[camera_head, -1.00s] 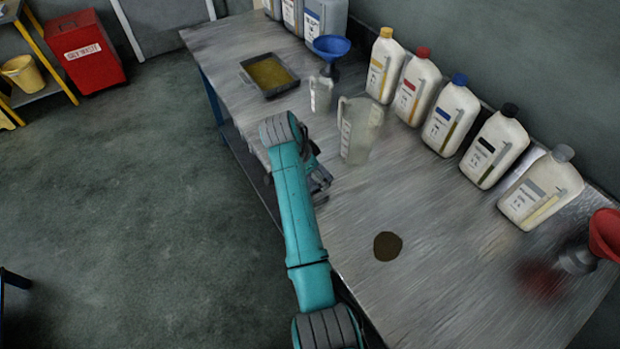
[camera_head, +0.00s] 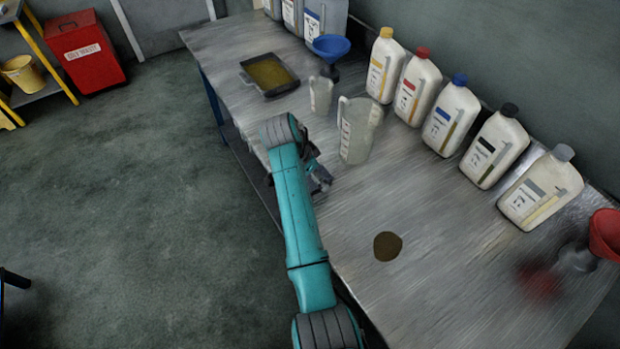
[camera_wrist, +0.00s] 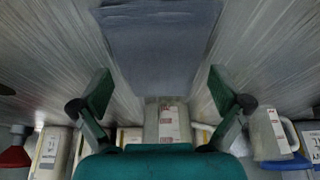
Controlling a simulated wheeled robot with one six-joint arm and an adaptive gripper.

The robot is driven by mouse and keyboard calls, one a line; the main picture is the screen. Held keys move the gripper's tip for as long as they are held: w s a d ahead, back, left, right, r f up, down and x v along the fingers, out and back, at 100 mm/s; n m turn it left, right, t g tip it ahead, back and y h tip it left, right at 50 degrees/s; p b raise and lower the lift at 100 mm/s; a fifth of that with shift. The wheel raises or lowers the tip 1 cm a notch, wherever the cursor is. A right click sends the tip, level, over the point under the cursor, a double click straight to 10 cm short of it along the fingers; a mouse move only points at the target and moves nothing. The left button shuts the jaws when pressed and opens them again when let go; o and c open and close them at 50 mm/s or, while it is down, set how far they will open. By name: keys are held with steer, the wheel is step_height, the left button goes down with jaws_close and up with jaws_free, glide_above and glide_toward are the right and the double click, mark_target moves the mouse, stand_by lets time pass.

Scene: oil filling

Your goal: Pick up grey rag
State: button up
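The grey rag (camera_wrist: 160,45) shows in the wrist view as a flat blue-grey rectangle on the metal worktop, at the top middle. It lies beyond my fingertips, roughly centred between them, and nothing grips it. My gripper (camera_wrist: 160,90) is open and empty, with a finger on each side. In the head view my gripper (camera_head: 320,177) is low over the near edge of the workbench (camera_head: 330,220), partly behind my teal arm. I cannot see the rag in the head view.
A clear measuring jug (camera_head: 358,135) stands beside my gripper, with a smaller jug (camera_head: 320,94) behind it. Several white oil bottles (camera_head: 450,118) line the wall. A brown oil spot (camera_head: 387,246) and a red funnel (camera_head: 606,234) are to the right. A tray (camera_head: 268,75) sits farther back.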

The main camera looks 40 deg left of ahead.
steer(key=c, duration=1)
step_height(320, 180, up, 11)
steer(key=shift+f, duration=0.2)
